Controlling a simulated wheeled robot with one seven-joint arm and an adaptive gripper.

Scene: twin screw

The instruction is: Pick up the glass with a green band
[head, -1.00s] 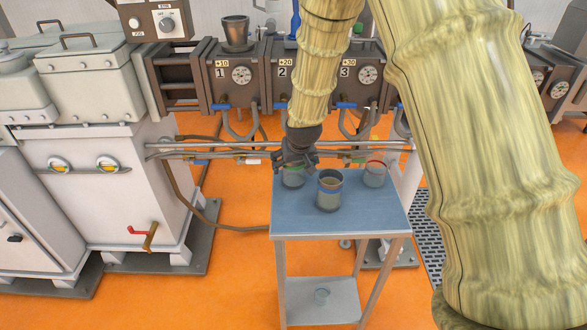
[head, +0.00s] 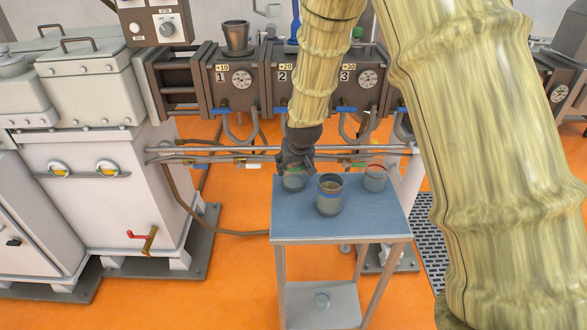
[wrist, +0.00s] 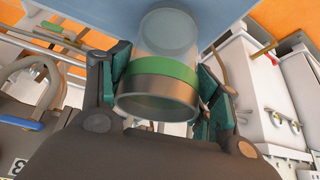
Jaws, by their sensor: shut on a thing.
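The glass with a green band (head: 293,182) stands at the back left of the blue table top (head: 300,222). In the wrist view the glass (wrist: 168,50) fills the space between the fingers, its green band across the middle. My gripper (head: 296,163) is at the glass, shut on it, with a finger pad on each side. The gripper (wrist: 165,90) hides part of the glass in the head view. I cannot tell whether the glass base is clear of the table.
A red-banded glass (head: 376,178) stands further right. Pipes and hoses (head: 240,152) run behind the table. The front left of the table top is clear.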

